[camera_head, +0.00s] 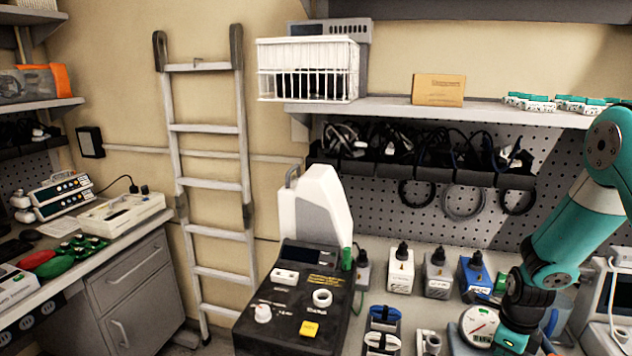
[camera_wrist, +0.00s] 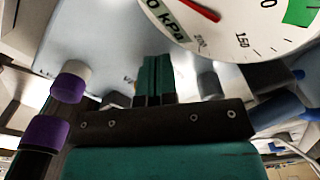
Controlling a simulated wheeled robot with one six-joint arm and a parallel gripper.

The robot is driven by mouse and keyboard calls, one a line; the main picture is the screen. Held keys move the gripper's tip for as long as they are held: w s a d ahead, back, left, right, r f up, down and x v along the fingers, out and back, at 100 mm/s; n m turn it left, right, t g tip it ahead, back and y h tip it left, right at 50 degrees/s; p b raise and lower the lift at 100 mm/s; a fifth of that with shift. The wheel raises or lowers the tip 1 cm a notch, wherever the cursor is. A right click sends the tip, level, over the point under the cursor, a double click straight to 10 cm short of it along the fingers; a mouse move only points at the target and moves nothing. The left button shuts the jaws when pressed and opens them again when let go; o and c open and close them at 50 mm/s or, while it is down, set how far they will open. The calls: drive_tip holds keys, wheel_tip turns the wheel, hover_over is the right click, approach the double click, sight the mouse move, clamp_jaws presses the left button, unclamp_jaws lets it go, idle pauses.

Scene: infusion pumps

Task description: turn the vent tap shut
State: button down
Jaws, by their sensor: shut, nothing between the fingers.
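The pressure gauge, a white dial with a red needle (camera_head: 480,324), stands on the bench at lower right. It fills the top right of the wrist view (camera_wrist: 240,20), marked kPa. Below the dial is a pale panel (camera_wrist: 95,35) with lettering partly covered by my fingers. My gripper (camera_wrist: 153,62) is shut and empty, its teal fingers upright in front of the panel near that lettering. I cannot single out the vent tap for sure; it may be hidden behind the fingers. In the head view my wrist is just right of the gauge, and the fingertips are not clear.
Purple-capped fittings (camera_wrist: 70,82) lie left of my fingers, a grey cylinder (camera_wrist: 210,82) and blue fitting (camera_wrist: 275,112) right. A black pump unit (camera_head: 295,305) and small bottles (camera_head: 401,270) crowd the bench left of my arm. A shelf (camera_head: 430,108) runs above.

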drive_tip(key=shift+r+p, duration=2.3)
drive_tip(key=shift+r, duration=0.8)
drive_tip(key=shift+f, duration=0.1)
drive_tip(key=f+b, duration=0.1)
drive_tip(key=f, duration=0.1)
drive_tip(key=s+a+f+b, duration=0.1)
drive_tip(key=f, duration=0.1)
drive_tip(key=s+a+f+b, duration=0.1)
drive_tip(key=f, duration=0.1)
drive_tip(key=shift+a, duration=0.15)
drive_tip(key=shift+s+d, duration=0.2)
drive_tip(key=shift+d, duration=0.25)
drive_tip(key=shift+w+d, duration=0.15)
drive_tip(key=shift+w, duration=0.05)
